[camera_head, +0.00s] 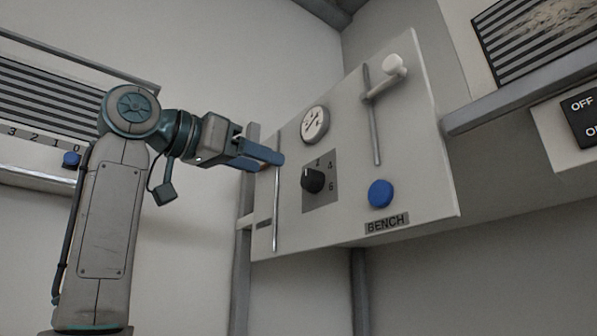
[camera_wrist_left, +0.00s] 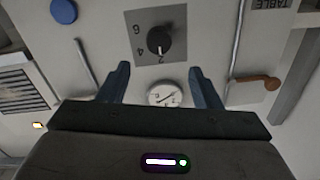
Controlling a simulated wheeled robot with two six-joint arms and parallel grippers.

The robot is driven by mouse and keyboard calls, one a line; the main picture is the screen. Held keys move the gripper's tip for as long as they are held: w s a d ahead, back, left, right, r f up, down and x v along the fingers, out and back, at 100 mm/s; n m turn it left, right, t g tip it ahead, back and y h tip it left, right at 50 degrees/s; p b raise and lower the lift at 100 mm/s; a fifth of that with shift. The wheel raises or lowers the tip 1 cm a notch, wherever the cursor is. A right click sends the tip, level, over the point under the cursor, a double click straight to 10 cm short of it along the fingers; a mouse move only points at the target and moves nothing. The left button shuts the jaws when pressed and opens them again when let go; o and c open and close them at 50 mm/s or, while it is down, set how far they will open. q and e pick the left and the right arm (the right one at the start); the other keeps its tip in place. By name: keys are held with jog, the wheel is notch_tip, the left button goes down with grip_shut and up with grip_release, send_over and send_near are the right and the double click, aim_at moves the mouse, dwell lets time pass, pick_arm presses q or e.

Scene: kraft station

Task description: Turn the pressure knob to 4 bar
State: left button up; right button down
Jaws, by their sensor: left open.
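The black pressure knob (camera_head: 313,180) sits on a grey plate (camera_head: 323,205) marked 2, 4 and 6, on a pale wall panel. In the left wrist view the scene is upside down, and the knob (camera_wrist_left: 160,40) shows a small light mark that appears to face the 2. My left gripper (camera_head: 280,160) is left of the knob in the head view, apart from it. In the left wrist view my left gripper (camera_wrist_left: 158,80) has its blue fingers spread with nothing between them, and the knob is beyond their tips. My right gripper is not in view.
A round pressure gauge (camera_head: 315,125) is above the knob. A blue button (camera_head: 380,193) and a lever with a white handle (camera_head: 394,66) are to its right. A thin rod (camera_head: 276,205) is to its left. A brown handle (camera_wrist_left: 268,82) shows in the left wrist view.

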aim_at(306, 178)
pick_arm(q)
jog(key=p+x, duration=0.1)
jog(key=x, duration=0.6)
jog(key=shift+d+f, duration=0.1)
jog(key=shift+d, duration=0.3)
jog(key=shift+w+d+p, duration=0.25)
jog(key=shift+w+p, duration=0.15)
jog(key=shift+p, duration=0.15)
jog(key=shift+w+d, duration=0.3)
jog(key=shift+d, duration=0.15)
jog(key=shift+a, duration=0.15)
jog(key=c, duration=1)
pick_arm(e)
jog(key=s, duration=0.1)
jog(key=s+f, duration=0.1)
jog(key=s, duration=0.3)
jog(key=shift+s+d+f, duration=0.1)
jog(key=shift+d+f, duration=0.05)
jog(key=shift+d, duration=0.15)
